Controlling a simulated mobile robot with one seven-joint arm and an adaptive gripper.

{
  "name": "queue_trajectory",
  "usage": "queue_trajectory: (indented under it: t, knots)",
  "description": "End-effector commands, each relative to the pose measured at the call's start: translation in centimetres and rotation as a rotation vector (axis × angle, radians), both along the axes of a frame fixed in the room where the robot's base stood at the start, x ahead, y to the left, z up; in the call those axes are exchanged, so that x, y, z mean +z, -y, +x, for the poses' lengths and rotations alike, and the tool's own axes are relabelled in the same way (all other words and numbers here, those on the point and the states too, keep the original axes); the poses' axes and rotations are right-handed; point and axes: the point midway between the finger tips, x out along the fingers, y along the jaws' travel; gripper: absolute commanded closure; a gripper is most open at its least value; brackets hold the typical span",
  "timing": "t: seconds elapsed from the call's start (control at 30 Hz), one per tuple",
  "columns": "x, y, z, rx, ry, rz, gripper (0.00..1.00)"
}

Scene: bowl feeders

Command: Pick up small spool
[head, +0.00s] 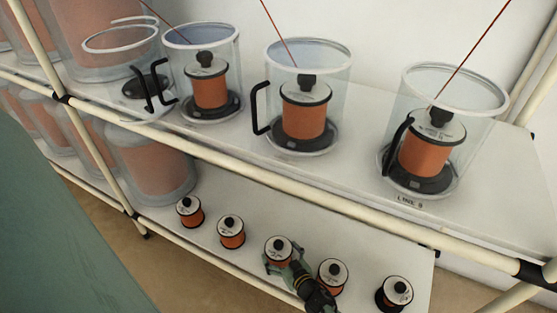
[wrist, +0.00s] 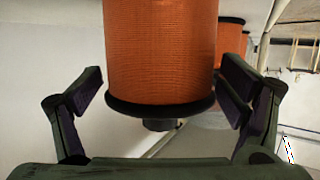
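Several small spools with orange wire, black rims and pale tops with black knobs stand in a row on the lower shelf. The middle small spool (head: 278,249) has my gripper (head: 287,266) at its near side, with the fingers beside its body. In the wrist view this spool (wrist: 160,50) fills the centre, between my two open fingers (wrist: 165,88). Narrow gaps seem to show on both sides; I cannot tell whether either finger touches it. Its far end is cut off by the frame.
Small spools stand left (head: 232,231) and close right (head: 332,275) of my gripper; another is at far right (head: 396,292). The upper shelf (head: 350,185) holds clear canisters with larger spools (head: 305,115). A cream rail (head: 300,187) runs along its front edge.

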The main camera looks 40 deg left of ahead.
Motion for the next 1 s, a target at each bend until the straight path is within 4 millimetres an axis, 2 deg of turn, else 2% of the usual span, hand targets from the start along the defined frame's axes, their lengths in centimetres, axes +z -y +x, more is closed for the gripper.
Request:
queue_trajectory:
  t: [0.07,0.9,1.0]
  knots:
    - [0.0,0.01,0.0,0.0,0.0,0.0,0.19]
    - [0.01,0.02,-0.01,0.0,0.0,0.0,0.75]
    - [0.35,-0.14,0.0,0.002,0.002,0.007,0.8]
